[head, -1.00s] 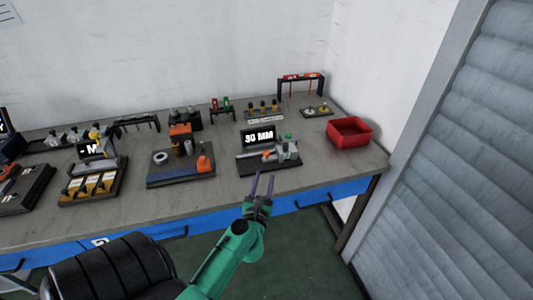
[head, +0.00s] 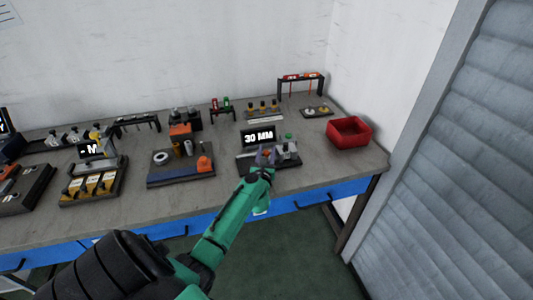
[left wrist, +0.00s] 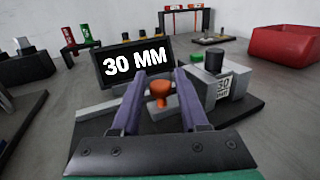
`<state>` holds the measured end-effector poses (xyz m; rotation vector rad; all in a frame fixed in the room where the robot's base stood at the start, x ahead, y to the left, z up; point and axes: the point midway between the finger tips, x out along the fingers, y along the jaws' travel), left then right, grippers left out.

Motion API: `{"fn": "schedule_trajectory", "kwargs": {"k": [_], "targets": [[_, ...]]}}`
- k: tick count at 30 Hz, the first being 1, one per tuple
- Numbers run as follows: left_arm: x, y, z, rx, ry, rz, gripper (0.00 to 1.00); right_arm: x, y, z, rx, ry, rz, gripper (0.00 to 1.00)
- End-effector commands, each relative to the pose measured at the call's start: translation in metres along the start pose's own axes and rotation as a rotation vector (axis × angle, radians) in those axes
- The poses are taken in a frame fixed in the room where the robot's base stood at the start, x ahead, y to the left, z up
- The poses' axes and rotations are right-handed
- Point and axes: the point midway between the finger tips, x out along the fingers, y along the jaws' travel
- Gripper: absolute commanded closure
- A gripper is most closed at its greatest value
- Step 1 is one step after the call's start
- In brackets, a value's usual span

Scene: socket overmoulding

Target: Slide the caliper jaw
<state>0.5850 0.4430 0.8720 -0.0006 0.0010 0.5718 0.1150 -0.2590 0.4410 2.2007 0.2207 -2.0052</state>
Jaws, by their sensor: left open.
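The caliper station (head: 285,162) sits near the bench's front right, with a dark display (head: 258,138) reading 30 MM; the display also shows in the left wrist view (left wrist: 133,62). An orange knob (left wrist: 161,90) rises from the caliper's light grey bar (left wrist: 95,110). A grey block (left wrist: 218,82) with a dark cylinder on top stands to its right. My left gripper (head: 266,158) is at the station; in the left wrist view its two purple fingers (left wrist: 162,103) are apart, with the knob between them and clear space on both sides. The fingers hide part of the bar. My right gripper is not in view.
A red bin (head: 349,131) stands right of the station. Racks with small parts line the back of the bench. Bare bench (head: 225,190) lies along the front edge.

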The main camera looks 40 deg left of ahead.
Motion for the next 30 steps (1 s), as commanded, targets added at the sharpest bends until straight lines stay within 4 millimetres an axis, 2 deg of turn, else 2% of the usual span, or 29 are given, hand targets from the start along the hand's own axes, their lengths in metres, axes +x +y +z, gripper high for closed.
{"fn": "schedule_trajectory", "kwargs": {"k": [1,4,5,30], "targets": [[-0.0002,-0.0001,0.0,0.0,0.0,0.0,0.56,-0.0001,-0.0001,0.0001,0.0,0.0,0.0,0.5],[-0.0004,-0.0002,0.0,0.0,0.0,0.0,0.95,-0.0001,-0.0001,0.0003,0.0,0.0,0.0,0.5],[-0.0004,-0.0001,0.0,0.0,0.0,0.0,1.0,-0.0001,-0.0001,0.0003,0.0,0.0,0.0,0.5],[-0.0008,-0.0005,-0.0004,0.0,0.0,-0.001,1.0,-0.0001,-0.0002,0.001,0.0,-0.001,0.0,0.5]]}}
